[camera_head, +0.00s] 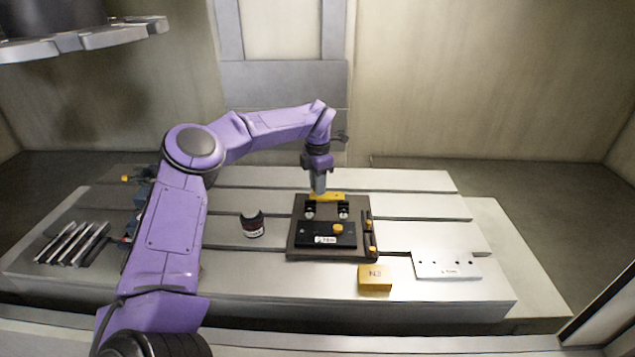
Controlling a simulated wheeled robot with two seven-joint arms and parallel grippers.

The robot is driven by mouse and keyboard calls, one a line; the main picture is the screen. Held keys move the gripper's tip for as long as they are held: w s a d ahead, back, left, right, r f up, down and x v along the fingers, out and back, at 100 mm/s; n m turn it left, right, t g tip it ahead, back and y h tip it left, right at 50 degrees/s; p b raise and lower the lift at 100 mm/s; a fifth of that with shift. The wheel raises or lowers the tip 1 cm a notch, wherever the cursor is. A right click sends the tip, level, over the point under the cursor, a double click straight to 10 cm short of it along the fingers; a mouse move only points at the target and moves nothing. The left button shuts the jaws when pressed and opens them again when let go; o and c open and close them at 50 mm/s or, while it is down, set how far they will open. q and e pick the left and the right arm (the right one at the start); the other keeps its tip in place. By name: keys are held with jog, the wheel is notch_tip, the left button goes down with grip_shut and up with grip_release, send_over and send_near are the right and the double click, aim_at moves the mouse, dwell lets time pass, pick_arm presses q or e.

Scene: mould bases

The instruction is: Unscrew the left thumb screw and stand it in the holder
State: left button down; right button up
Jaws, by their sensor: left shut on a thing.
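A dark mould base (296,242) sits on the slotted table, with a black labelled block (312,228) on its front part. One yellow round-headed screw (338,230) stands on the right of that block; I make out no matching yellow head on its left. My left gripper (318,190) points down over the back of the base. It is shut on a small yellow part at its tips, in front of or against a yellow bar (335,196); I cannot tell whether this is a thumb screw. A pale plate with several dark holes (430,267) lies to the right.
A yellow block marked N3 (375,279) lies in front of the base. A dark round jar (252,224) stands to its left. Yellow-headed pieces (370,223) line the base's right edge. Several metal bars (72,243) lie far left. The table's back right is clear.

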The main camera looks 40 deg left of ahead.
pick_arm(q)
jog(key=shift+f, duration=0.5)
jog(key=c, duration=0.9)
grip_release()
jog(key=shift+o, duration=0.2)
notch_tip(320, 180, up, 11)
jog(key=b, duration=0.1)
jog(key=shift+f, duration=0.15)
